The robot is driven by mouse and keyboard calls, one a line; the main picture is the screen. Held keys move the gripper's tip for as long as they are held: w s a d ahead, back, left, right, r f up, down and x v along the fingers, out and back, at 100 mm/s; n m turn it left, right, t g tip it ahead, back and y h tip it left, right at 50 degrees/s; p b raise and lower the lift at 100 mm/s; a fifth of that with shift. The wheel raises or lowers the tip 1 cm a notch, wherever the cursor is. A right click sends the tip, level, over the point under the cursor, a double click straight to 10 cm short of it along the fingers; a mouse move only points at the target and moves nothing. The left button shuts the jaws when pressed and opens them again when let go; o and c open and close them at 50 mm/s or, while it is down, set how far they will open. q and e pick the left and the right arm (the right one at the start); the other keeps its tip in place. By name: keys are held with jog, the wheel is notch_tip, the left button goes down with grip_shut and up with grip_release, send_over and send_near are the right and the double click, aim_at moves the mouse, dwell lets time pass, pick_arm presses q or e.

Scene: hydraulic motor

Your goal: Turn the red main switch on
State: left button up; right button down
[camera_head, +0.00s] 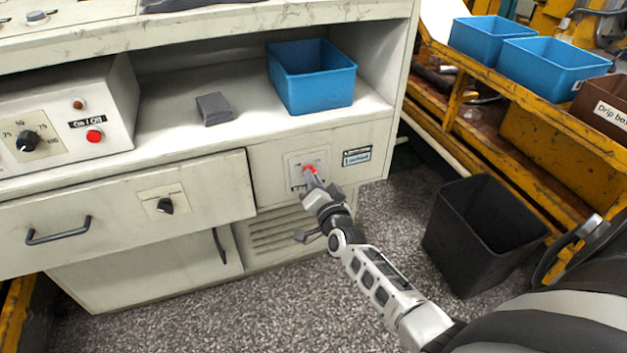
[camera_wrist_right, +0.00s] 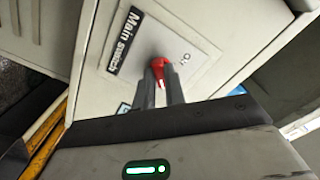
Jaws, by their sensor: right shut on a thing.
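The red main switch (camera_head: 310,170) is a small knob on a light plate on the cabinet front, below the shelf with the blue bin. In the right wrist view the red switch (camera_wrist_right: 158,66) sits on a plate (camera_wrist_right: 185,45) beside a "Main switch" label (camera_wrist_right: 124,40), with "On" lettering near the knob. My right gripper (camera_head: 311,180) reaches the plate, and its two fingers (camera_wrist_right: 160,85) are shut on the red switch, covering part of it. The knob's exact turn angle is hard to tell. My left gripper is not in view.
A blue bin (camera_head: 312,88) and a grey block (camera_head: 214,108) stand on the shelf above. A drawer (camera_head: 110,215) is left of the switch. A black bin (camera_head: 470,225) stands on the floor at right, near a yellow rack (camera_head: 530,120) with more blue bins.

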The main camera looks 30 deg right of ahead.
dwell(0.3)
jog(key=c, duration=1.5)
grip_release()
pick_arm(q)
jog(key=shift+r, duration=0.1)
pick_arm(e)
jog(key=shift+o, duration=0.2)
